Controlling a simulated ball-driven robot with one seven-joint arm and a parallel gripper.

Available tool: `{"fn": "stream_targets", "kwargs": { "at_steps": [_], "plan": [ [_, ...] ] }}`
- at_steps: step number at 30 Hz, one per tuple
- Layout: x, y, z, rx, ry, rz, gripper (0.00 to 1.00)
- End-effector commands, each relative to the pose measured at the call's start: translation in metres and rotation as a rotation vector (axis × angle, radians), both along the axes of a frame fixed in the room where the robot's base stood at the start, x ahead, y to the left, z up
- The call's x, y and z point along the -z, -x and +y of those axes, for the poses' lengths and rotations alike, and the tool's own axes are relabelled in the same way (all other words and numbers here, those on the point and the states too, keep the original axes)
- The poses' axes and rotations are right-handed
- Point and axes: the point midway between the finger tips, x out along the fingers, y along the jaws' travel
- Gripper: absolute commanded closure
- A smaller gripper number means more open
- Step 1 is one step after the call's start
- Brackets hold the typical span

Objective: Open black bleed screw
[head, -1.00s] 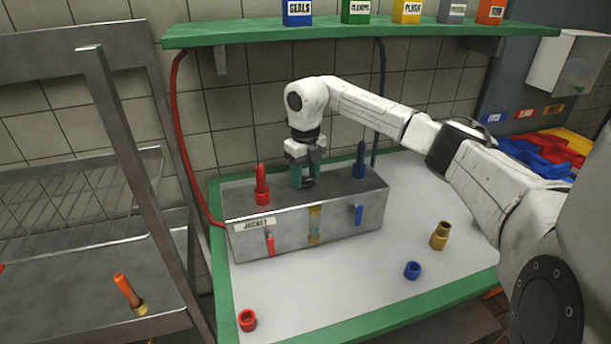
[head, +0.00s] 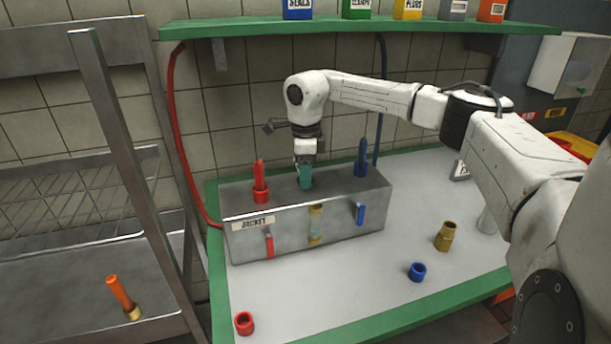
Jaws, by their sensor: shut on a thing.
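A grey metal box labelled JACKET (head: 350,195) stands on the table. My gripper (head: 305,182) points straight down at the middle of its top, between the red fitting (head: 261,185) and the blue fitting (head: 361,158). Its teal fingers are seen nearly edge-on and are shut on the black bleed screw, which the fingers hide. I cannot tell how far the screw is turned.
A red lever (head: 269,245), a brass sight piece (head: 315,225) and a blue lever (head: 359,213) are on the box front. A red ring (head: 244,323), a blue ring (head: 417,271) and a brass fitting (head: 445,236) lie on the table. A green shelf (head: 350,28) hangs above.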

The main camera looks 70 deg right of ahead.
Motion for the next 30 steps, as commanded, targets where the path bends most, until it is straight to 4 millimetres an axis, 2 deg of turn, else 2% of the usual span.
{"fn": "stream_targets", "kwargs": {
  "at_steps": [15,30],
  "plan": [
    [-0.0013,-0.0011,0.0003,-0.420,0.002,-0.004,0.81],
    [-0.0017,-0.0011,0.0006,-0.564,0.003,-0.006,0.81]
  ]
}}
